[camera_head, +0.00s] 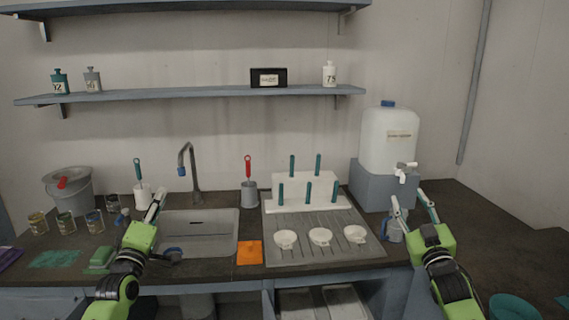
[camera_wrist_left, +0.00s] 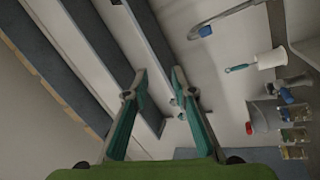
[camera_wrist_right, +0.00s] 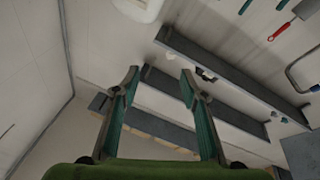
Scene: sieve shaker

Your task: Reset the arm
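My left gripper (camera_head: 155,205) is raised over the counter, left of the sink, with its fingers pointing up. In the left wrist view its fingers (camera_wrist_left: 160,95) stand apart with nothing between them. My right gripper (camera_head: 411,203) is raised in front of the water container's grey stand, with its fingers pointing up. In the right wrist view its fingers (camera_wrist_right: 158,88) stand apart and empty. A metal cup (camera_head: 393,232) shows partly behind the right fingers in the head view; neither wrist view shows it held.
The sink (camera_head: 205,238) and faucet (camera_head: 188,165) are at centre left. A drying rack (camera_head: 305,188) stands on the draining board (camera_head: 375,247) with several white dishes. A large water container (camera_head: 388,140) is at the right. Two shelves (camera_head: 200,95) run along the wall. A bucket (camera_head: 72,190) is at the far left.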

